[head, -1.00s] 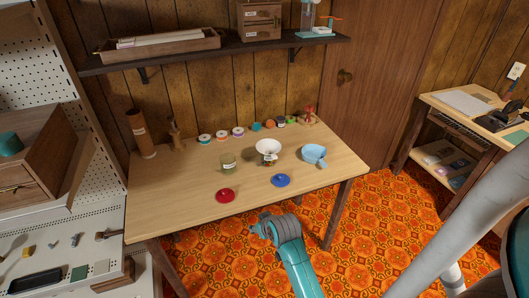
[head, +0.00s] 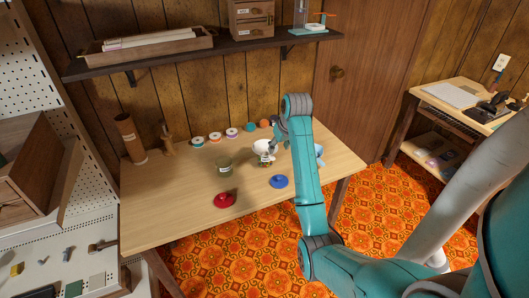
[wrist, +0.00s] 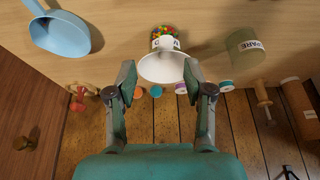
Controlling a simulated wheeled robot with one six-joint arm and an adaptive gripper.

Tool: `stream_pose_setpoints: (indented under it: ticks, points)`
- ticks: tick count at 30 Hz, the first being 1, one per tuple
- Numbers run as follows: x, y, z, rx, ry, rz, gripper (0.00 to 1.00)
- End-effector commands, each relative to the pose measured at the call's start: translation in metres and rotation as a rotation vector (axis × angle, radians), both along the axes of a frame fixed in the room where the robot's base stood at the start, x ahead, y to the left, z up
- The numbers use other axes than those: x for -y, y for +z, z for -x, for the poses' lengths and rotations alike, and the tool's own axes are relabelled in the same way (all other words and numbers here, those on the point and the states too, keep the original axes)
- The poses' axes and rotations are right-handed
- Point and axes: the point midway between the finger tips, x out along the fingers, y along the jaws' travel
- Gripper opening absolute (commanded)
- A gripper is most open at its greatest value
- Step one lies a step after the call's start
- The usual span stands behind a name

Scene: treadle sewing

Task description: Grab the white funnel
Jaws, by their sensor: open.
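The white funnel (head: 264,147) sits wide end up on a jar of coloured beads on the wooden table. In the wrist view the funnel (wrist: 160,68) is centred, its cone between my two fingertips. The labelled bead jar (wrist: 168,38) shows beyond it; the funnel's spout is hidden. My gripper (wrist: 160,80) is open, with a finger on each side of the funnel's rim. I cannot tell whether either finger touches it. In the head view my arm comes over the table from the right, and the gripper is close beside the funnel.
A green glass jar (head: 223,166) stands left of the funnel. A light blue scoop (wrist: 60,34) is on its other side, partly behind my arm in the head view. Several spools line the back; a shelf (head: 200,54) hangs above.

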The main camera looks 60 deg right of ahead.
Motion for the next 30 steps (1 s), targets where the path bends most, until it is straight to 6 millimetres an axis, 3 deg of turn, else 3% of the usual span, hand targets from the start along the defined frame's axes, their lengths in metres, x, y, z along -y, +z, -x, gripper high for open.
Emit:
stream_pose_setpoints:
  ticks: [6, 14, 21, 30]
  points:
    - [0.005, -0.031, -0.011, -0.001, 0.000, -0.002, 0.52]
    - [0.006, -0.047, -0.018, -0.001, 0.001, -0.001, 0.52]
    - [0.007, -0.077, -0.031, -0.002, 0.000, -0.001, 0.52]
    - [0.010, -0.087, -0.035, 0.001, 0.000, 0.001, 0.52]
